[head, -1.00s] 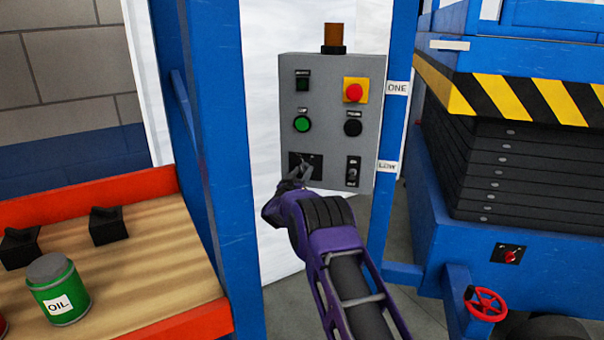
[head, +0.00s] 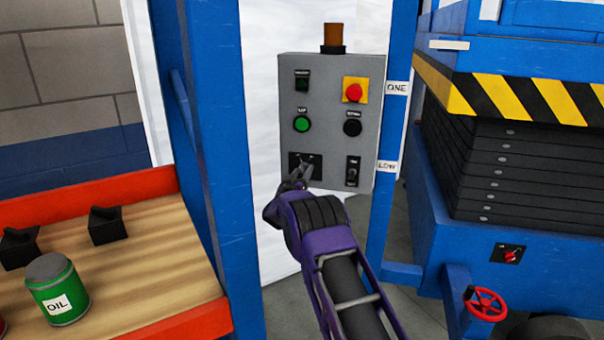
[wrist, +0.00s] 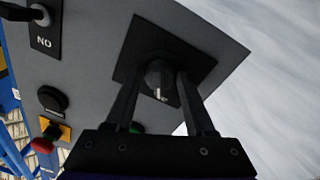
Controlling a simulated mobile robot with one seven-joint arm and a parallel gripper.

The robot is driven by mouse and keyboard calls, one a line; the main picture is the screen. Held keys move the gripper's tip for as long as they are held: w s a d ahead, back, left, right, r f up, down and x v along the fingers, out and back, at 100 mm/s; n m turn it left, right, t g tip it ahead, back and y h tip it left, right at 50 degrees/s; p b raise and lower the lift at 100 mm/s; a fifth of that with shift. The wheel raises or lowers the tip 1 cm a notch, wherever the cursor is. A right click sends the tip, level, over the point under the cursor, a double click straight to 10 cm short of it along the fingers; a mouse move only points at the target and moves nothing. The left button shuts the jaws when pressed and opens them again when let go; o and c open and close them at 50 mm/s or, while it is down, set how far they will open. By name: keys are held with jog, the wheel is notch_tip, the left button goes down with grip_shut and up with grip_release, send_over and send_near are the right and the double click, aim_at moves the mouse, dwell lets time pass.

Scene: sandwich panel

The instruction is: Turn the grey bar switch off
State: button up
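The grey bar switch (wrist: 158,78) is a small round knob with a pale mark, set on a black square plate (wrist: 200,66). In the head view the plate (head: 313,160) is at the lower left of the grey control box, and my gripper partly hides the switch. My gripper (head: 300,174) is at the plate. In the wrist view the two fingers of my gripper (wrist: 159,82) stand apart on either side of the knob. A narrow gap seems to show beside the knob; contact is hard to tell.
The grey box (head: 330,140) also carries a green button (head: 302,124), a red button (head: 353,92), a black button (head: 352,127) and a toggle switch (head: 352,172). Blue posts (head: 215,150) stand on both sides. An oil can (head: 58,290) stands on the bench at left.

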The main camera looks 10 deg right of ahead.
jog(key=shift+o, duration=1.3)
jog(key=v, duration=0.7)
jog(key=shift+s+p, duration=0.25)
jog(key=shift+p, duration=0.05)
jog(key=shift+a, duration=0.15)
